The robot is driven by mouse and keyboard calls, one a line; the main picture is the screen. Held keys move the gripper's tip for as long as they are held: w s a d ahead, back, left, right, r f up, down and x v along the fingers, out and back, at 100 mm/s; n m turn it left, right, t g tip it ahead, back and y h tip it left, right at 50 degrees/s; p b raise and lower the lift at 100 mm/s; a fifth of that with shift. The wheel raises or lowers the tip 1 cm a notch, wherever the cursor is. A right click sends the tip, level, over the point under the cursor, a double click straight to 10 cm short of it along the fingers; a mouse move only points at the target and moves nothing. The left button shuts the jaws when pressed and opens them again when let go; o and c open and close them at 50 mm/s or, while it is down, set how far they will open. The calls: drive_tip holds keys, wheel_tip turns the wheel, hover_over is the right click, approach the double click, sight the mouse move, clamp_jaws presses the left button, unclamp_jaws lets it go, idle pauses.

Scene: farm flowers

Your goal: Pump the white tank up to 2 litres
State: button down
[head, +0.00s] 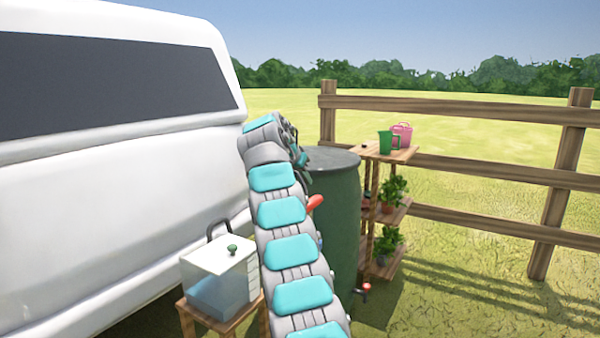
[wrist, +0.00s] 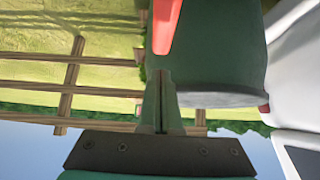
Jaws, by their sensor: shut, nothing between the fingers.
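The white tank (head: 215,290) stands on a small wooden stool at the lower left of the head view. It has a white lid with a green knob (head: 232,249), a black handle or pipe behind it, and a see-through, bluish front with marks at its right side. A red handle (head: 315,202) shows beside the dark green barrel (head: 335,195); a red part also shows in the wrist view (wrist: 166,25). My gripper (wrist: 160,75) is shut and empty, just short of the red part in the wrist view. In the head view my arm mostly hides it.
A white vehicle (head: 110,150) fills the left. A wooden shelf (head: 385,153) right of the barrel holds a green jug (head: 389,143), a pink can (head: 403,133) and potted plants. A red tap (head: 366,287) sits low by the barrel. A wooden fence (head: 480,172) stands behind.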

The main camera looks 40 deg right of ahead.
sight(312, 199)
drive_tip(key=f, duration=0.1)
drive_tip(key=d+f+b, duration=0.1)
drive_tip(key=f, duration=0.1)
drive_tip(key=shift+w+d+f, duration=0.15)
drive_tip(key=shift+d+f, duration=0.15)
drive_tip(key=shift+d, duration=0.05)
drive_tip(key=shift+w+a+f+b, duration=0.1)
drive_tip(key=shift+f+b, duration=0.45)
drive_tip(key=shift+f, duration=0.45)
wheel_tip(312, 199, down, 10)
drive_tip(key=b, duration=0.8)
drive_tip(key=shift+r, duration=0.1)
drive_tip(key=shift+a, duration=0.15)
drive_tip(key=v, duration=0.8)
drive_tip(key=shift+d, duration=0.2)
drive_tip(key=shift+a, duration=0.1)
